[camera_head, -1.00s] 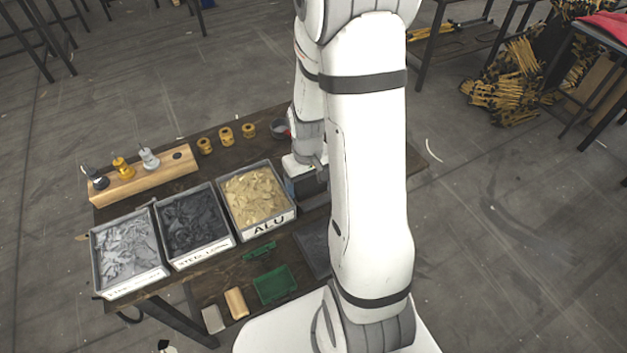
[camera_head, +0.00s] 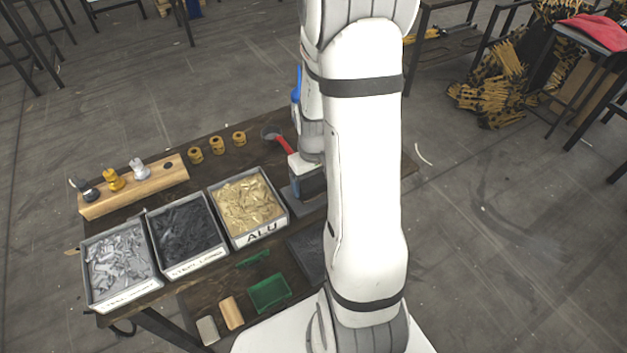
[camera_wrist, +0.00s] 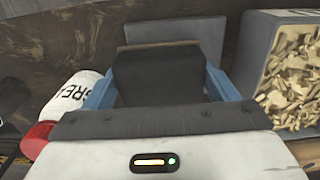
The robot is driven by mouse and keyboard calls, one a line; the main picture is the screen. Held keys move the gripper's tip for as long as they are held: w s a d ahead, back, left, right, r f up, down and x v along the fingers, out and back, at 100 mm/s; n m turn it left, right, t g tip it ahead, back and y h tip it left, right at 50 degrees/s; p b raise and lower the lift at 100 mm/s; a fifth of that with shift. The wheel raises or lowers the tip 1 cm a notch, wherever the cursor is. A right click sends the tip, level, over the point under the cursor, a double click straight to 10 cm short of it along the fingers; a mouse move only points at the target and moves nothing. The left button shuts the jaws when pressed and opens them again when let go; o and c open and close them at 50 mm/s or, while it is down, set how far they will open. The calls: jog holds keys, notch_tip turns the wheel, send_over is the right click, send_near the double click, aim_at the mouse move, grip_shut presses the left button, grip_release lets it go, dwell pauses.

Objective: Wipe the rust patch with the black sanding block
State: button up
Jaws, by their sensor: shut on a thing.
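In the wrist view the black sanding block (camera_wrist: 158,70) sits between the blue fingers of my gripper (camera_wrist: 160,88), which is shut on it. A flat grey plate (camera_wrist: 178,28) shows just beyond the block. I cannot tell whether the block touches it. In the head view my gripper (camera_head: 309,182) is low over the table, just right of the ALU bin, beside a dark plate edge (camera_head: 289,196). My arm hides most of that spot. I cannot make out the rust patch in either view; the block or arm may cover it.
The ALU bin (camera_head: 262,233) stands close left of my gripper, with two more bins (camera_head: 198,263) beyond it. A red-handled item (camera_head: 283,143) lies behind. A white can with a red cap (camera_wrist: 78,95) is near in the wrist view.

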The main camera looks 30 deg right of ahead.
jog(key=shift+r, duration=0.15)
jog(key=shift+r+p, duration=2.15)
jog(key=shift+r, duration=0.7)
jog(key=shift+r, duration=0.1)
jog(key=shift+r+p, duration=0.95)
jog(key=shift+r, duration=0.45)
